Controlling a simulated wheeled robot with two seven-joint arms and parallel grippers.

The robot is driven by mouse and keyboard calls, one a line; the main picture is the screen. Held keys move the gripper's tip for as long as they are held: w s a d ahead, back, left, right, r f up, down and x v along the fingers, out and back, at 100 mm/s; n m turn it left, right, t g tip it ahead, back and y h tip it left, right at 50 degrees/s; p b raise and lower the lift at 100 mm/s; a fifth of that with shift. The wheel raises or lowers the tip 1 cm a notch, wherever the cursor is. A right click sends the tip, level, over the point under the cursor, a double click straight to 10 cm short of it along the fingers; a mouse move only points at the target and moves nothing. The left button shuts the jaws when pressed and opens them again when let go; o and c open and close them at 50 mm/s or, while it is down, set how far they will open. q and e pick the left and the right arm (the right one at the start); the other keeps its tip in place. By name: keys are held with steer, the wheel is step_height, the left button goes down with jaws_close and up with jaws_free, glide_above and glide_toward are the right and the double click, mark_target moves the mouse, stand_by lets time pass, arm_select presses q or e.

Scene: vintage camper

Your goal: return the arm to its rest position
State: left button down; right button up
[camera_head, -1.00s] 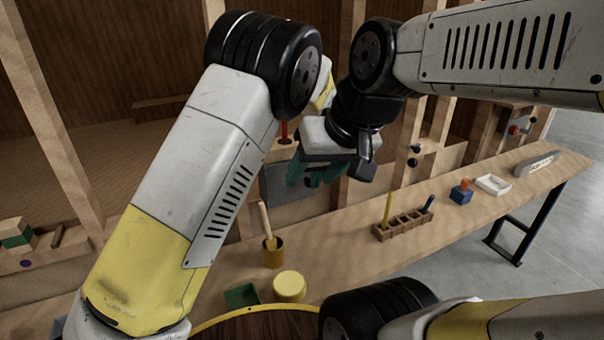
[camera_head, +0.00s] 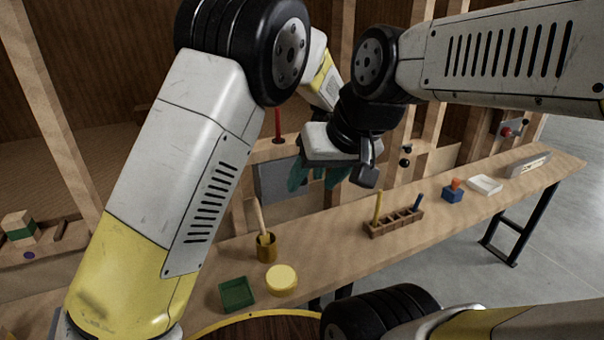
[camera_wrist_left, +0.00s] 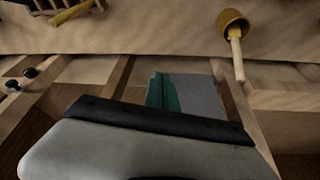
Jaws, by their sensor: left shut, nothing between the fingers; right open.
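My left arm (camera_head: 170,170) rises from the lower left of the head view.
On the bench stand a mustard cup (camera_head: 267,252) with a wooden-handled tool, a yellow round tin (camera_head: 282,280), a green tray (camera_head: 237,293), a wooden rack (camera_head: 395,224), a blue block (camera_head: 453,194) and a white tray (camera_head: 486,185). Wooden posts rise behind the bench.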

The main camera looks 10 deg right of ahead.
arm_select(q)
steer(key=s+a+r+h, duration=0.1)
steer(key=s+a+r, duration=0.1)
steer(key=a+r, duration=0.45)
steer(key=s+a+r+h, duration=0.1)
steer(key=s+a+r, duration=0.2)
steer(key=a, duration=0.6)
steer(key=s+a+r, duration=0.2)
steer(key=a+r, duration=0.3)
steer(key=a, duration=0.3)
steer(key=s+a+t, duration=0.1)
steer(key=s+a, duration=1.3)
steer(key=s, duration=0.4)
steer(key=shift+s+t, duration=0.35)
steer(key=shift+t, duration=0.05)
steer(key=shift+r, duration=0.1)
